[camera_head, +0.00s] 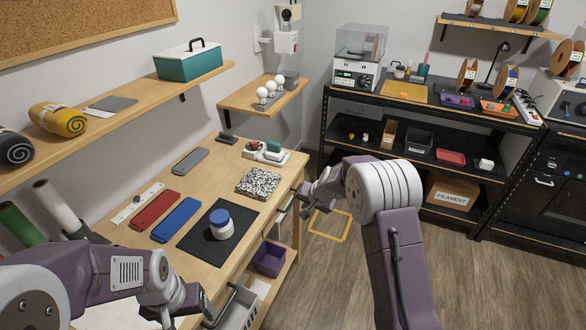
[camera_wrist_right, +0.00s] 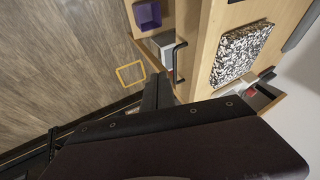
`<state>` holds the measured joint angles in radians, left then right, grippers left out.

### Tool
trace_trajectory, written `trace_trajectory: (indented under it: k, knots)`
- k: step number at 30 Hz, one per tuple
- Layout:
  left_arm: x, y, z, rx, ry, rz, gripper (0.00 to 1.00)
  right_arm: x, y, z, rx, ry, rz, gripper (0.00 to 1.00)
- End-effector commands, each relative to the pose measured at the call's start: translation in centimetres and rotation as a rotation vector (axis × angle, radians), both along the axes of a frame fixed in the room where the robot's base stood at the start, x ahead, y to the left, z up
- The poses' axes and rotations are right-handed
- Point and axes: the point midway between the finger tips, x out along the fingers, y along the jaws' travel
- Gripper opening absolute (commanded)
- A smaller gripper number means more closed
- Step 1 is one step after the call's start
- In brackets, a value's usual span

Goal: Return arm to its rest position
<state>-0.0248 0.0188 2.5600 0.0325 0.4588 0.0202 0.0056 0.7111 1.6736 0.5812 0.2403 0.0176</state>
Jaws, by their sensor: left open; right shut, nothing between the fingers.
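My right arm reaches in from the bottom right of the head view, bent at a purple and white joint. Its dark gripper (camera_head: 309,208) is in the air near the right edge of the wooden workbench (camera_head: 213,255). It is shut and empty. In the right wrist view its fingers (camera_wrist_right: 160,88) show beside the bench's edge, near a drawer handle. My left arm comes in from the bottom left. Its gripper (camera_head: 196,307) is open and empty, low by the bench's front edge, with its fingertips partly hard to make out.
A purple bin (camera_head: 269,258) sits on the shelf below. A yellow floor square (camera_head: 329,225) lies behind the right gripper. The floor at right is clear.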

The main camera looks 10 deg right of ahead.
Motion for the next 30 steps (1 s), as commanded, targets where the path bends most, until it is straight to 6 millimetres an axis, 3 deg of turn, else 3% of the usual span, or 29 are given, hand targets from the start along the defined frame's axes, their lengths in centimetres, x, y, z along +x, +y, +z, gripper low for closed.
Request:
trace_trajectory:
  k: [4,7,9,11,15,18,21,25,30]
  knots:
    - [0.0,0.0,0.1,0.000,0.000,0.000,0.75,0.4,0.1,1.3,0.000,-0.023,0.003,0.00]
    - [0.0,0.0,0.4,0.000,0.000,0.000,0.75,0.4,0.4,5.8,-0.003,-0.087,0.011,0.00]
    - [0.0,0.0,0.5,0.000,0.000,0.000,0.75,-2.3,0.6,8.3,-0.032,-0.091,0.052,0.00]
    - [0.0,0.0,0.6,0.000,0.000,0.000,0.75,-6.2,0.7,9.1,-0.072,-0.057,0.112,0.00]
    - [0.0,0.0,0.8,0.000,0.000,0.000,0.75,-17.2,0.2,7.7,-0.180,0.093,0.278,0.00]
    - [0.0,0.0,0.8,0.000,0.000,0.000,0.75,-23.9,-0.7,5.6,-0.237,0.215,0.380,0.00]
    - [0.0,0.0,0.8,0.000,0.000,0.000,0.75,-28.4,-1.4,3.7,-0.267,0.320,0.451,0.00]
    - [0.0,0.0,0.8,0.000,0.000,0.000,0.75,-30.9,-1.9,2.7,-0.284,0.390,0.497,0.00]
    - [0.0,0.0,0.8,0.000,0.000,0.000,0.75,-31.1,-2.0,2.7,-0.288,0.401,0.504,0.00]
